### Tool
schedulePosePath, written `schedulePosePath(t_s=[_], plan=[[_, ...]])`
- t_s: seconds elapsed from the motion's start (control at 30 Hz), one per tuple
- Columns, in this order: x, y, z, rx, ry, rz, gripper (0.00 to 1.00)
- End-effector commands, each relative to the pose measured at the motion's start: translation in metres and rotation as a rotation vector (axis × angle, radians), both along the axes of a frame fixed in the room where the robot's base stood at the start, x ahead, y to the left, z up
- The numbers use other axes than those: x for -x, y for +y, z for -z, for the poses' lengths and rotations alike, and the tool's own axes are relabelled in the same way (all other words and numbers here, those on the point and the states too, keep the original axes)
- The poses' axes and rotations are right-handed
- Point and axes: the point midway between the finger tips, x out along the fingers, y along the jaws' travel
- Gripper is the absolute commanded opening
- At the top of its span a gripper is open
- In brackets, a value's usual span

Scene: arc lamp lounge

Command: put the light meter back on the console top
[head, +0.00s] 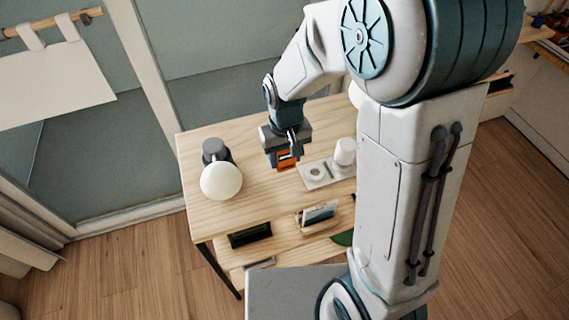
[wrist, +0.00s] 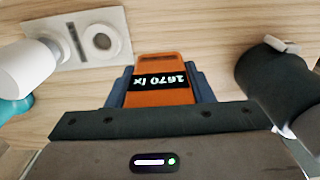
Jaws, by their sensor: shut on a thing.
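The light meter is an orange block with a black display reading "1670 lx" in the wrist view (wrist: 162,82). My gripper (wrist: 160,90) is shut on it, with a dark blue finger on either side. In the head view my gripper (head: 286,150) points down over the console top (head: 215,135), a pale wooden surface, and the orange light meter (head: 285,158) shows below it. I cannot tell whether the meter touches the wood or hangs just above it.
A lamp with a round white head (head: 221,181) and dark base stands left of the meter. A pale tray (head: 318,184) with a white cylinder (head: 344,152) lies to its right. A lower shelf holds a dark box (head: 250,235) and a framed item (head: 319,214). Bare wood lies between lamp and meter.

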Motion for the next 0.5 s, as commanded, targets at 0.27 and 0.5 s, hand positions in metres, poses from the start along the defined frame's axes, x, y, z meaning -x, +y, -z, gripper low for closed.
schedulePosePath(t_s=[0.27,0.5], plan=[[-0.001,-0.001,0.033,0.001,0.004,0.000,0.17],[-0.001,0.000,0.041,0.000,-0.001,0.000,0.17]])
